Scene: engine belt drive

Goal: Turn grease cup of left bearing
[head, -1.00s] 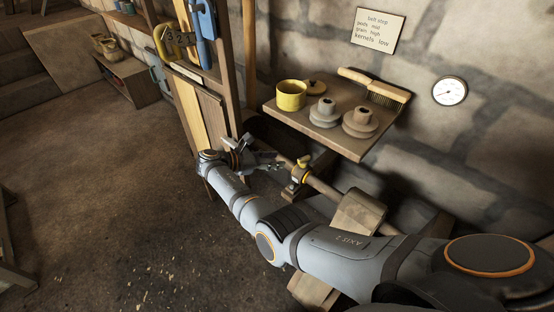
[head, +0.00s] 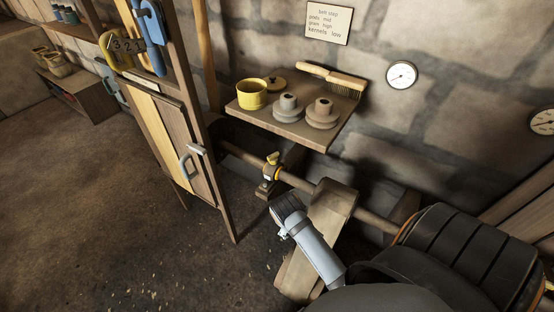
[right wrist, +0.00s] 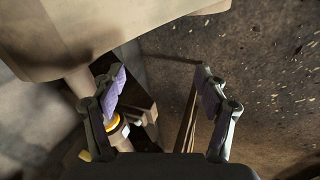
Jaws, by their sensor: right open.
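The left bearing's grease cup (head: 272,159) is a small yellow cap with a short handle on the bearing block (head: 267,187), which carries the shaft below the shelf. In the right wrist view a yellow-orange part of the bearing (right wrist: 113,123) shows low on the left, partly behind the left finger. My right gripper (right wrist: 162,80) is open and empty, its two purple-padded fingers wide apart. No contact with the cup is visible. My left gripper is not in view.
A shelf (head: 290,128) overhangs behind the bearing. A cabinet (head: 175,140) stands left. Floor in front is clear.

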